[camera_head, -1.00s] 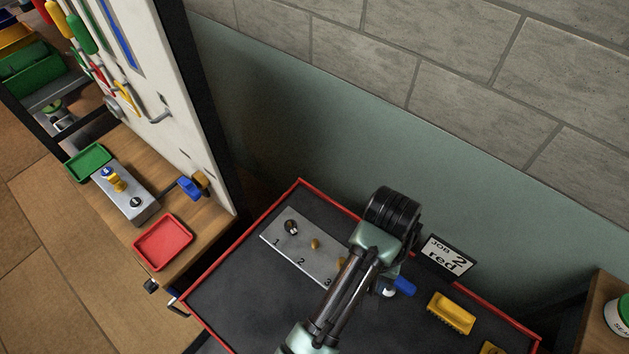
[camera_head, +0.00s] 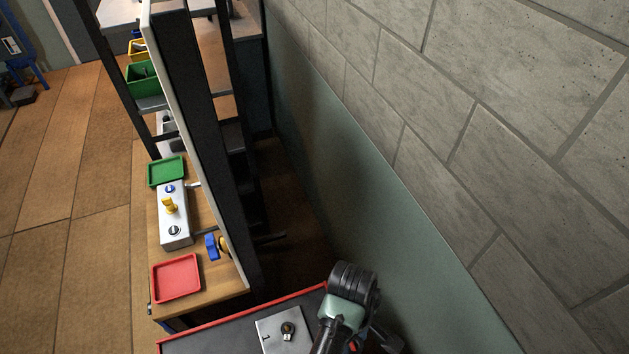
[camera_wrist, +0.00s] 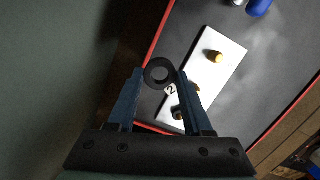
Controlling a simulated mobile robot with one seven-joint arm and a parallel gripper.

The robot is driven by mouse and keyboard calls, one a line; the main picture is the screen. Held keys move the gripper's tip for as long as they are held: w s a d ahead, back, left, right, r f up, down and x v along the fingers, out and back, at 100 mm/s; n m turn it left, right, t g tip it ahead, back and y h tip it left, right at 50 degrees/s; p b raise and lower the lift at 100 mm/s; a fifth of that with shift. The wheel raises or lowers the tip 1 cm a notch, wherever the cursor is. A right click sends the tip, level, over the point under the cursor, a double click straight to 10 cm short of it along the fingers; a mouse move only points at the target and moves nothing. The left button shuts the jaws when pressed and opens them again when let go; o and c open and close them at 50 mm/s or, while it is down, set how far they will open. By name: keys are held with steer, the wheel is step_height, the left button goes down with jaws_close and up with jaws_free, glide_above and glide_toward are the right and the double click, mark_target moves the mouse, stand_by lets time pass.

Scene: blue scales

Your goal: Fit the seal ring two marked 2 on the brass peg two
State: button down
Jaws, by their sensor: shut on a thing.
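My gripper (camera_wrist: 159,77) is shut on a dark ring (camera_wrist: 149,77), held between its two fingertips in the wrist view. A brass peg (camera_wrist: 195,88) near the printed 2 is partly hidden by the right finger. Another brass peg (camera_wrist: 213,57) stands clear farther up the plate. The ring appears over or beside the plate's edge, apart from the pegs. In the head view, only the plate's end marked 1 (camera_head: 267,337) shows, with a dark-ringed peg (camera_head: 288,330).
The plate lies on a dark, red-edged table (camera_head: 240,318). A wooden bench at the left holds a red tray (camera_head: 176,278), a green tray (camera_head: 166,171) and a grey block (camera_head: 174,216) with a yellow-topped piece. A wall is close on the right.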

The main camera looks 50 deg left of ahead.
steer(key=s+a+f+n, duration=0.1)
steer(key=s+a+n, duration=0.1)
steer(key=s+n, duration=0.1)
steer(key=s+a+f+n+t+p, duration=0.1)
steer(key=s+a+n, duration=0.1)
steer(key=s+n, duration=0.1)
steer(key=s+a+f+n, duration=0.1)
steer(key=s+a+n, duration=0.2)
steer(key=shift+s+p, duration=0.25)
steer(key=shift+p, duration=0.05)
steer(key=shift+f, duration=0.15)
step_height(320, 180, down, 5)
steer(key=b, duration=0.5)
steer(key=shift+b, duration=0.3)
steer(key=shift+r+p, duration=0.2)
steer(key=shift+p, duration=0.45)
steer(key=shift+f+b, duration=1.5)
steer(key=shift+f, duration=0.85)
stand_by(0.4)
steer(key=shift+c, duration=1.2)
jaws_free()
steer(key=shift+r, duration=0.1)
step_height(320, 180, up, 13)
steer(key=s+a, duration=0.1)
steer(key=shift+s+a+b, duration=0.15)
steer(key=shift+a+b, duration=0.1)
steer(key=shift+b, duration=0.05)
